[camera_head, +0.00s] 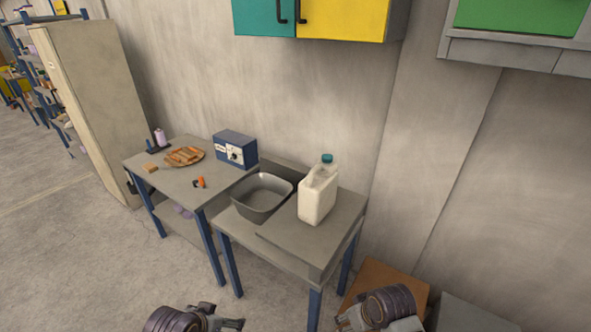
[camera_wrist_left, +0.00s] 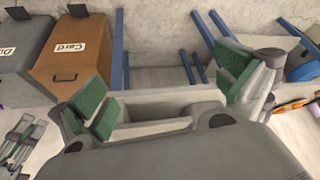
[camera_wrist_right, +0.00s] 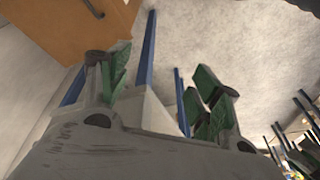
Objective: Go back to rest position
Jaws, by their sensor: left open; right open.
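My left gripper (camera_head: 222,318) is at the bottom edge of the head view, left of centre. In the left wrist view its green-padded fingers (camera_wrist_left: 165,92) stand wide apart with nothing between them. My right gripper (camera_head: 346,320) is at the bottom edge of the head view, right of centre. In the right wrist view its green-padded fingers (camera_wrist_right: 160,92) are also apart and empty. Both grippers are in front of the tables and apart from the things on them.
A white jug (camera_head: 318,196) with a teal cap and a grey basin (camera_head: 262,212) are on the nearer table (camera_head: 290,232). The left table (camera_head: 182,188) bears a blue box (camera_head: 236,150), a plate and an orange item. The Card bin (camera_wrist_left: 82,48) stands nearby. Floor at left is clear.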

